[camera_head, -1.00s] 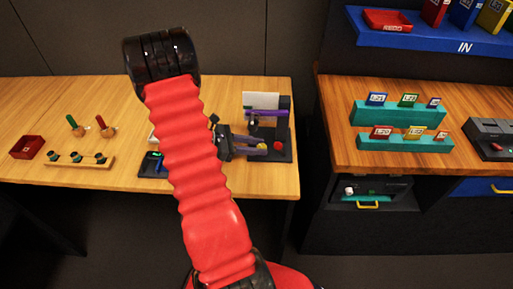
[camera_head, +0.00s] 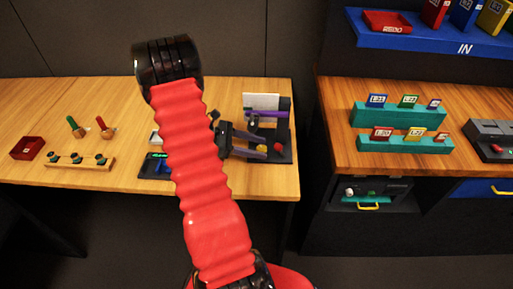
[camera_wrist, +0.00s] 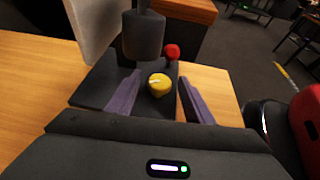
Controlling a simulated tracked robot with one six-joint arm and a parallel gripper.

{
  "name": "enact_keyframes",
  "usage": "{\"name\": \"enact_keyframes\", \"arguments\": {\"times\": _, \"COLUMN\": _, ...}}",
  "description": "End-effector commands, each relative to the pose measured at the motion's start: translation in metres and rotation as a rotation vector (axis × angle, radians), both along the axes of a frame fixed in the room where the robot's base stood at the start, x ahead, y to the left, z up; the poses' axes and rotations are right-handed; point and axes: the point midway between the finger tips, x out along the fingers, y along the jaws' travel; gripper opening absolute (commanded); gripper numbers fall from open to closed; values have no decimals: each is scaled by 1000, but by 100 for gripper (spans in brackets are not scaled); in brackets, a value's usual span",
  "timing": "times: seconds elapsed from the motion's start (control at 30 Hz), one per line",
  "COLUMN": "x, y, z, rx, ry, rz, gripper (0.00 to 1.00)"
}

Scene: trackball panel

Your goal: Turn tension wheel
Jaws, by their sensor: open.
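A yellow knob (camera_wrist: 159,85), which I take to be the tension wheel, sits on a dark panel (camera_wrist: 88,90) on the wooden bench. In the head view the yellow knob (camera_head: 262,148) shows at the ends of my fingers. A red ball (camera_wrist: 172,51) sits just beyond it, and also shows in the head view (camera_head: 278,147). My gripper (camera_wrist: 159,78) is open, with one purple finger on each side of the yellow knob. A gap shows on both sides, so neither finger visibly touches it. The panel's near part is hidden by my gripper.
A dark cylinder (camera_wrist: 143,35) hangs over the panel close beyond the knob, beside a white board (camera_wrist: 95,25). The bench (camera_head: 120,175) also bears a red box (camera_head: 27,148) and a peg rack (camera_head: 80,162) at left. A second bench (camera_head: 340,150) stands right.

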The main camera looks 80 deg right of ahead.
Motion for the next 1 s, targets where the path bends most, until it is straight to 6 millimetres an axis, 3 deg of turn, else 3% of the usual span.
{"name": "enact_keyframes", "arguments": {"times": 0.37, "x": 11, "y": 2, "z": 4, "rx": -1, "ry": 0, "rz": 3, "gripper": 47}}
{"name": "enact_keyframes", "arguments": {"times": 1.0, "x": 103, "y": 32, "z": 43, "rx": -1, "ry": -2, "rz": 3, "gripper": 47}}
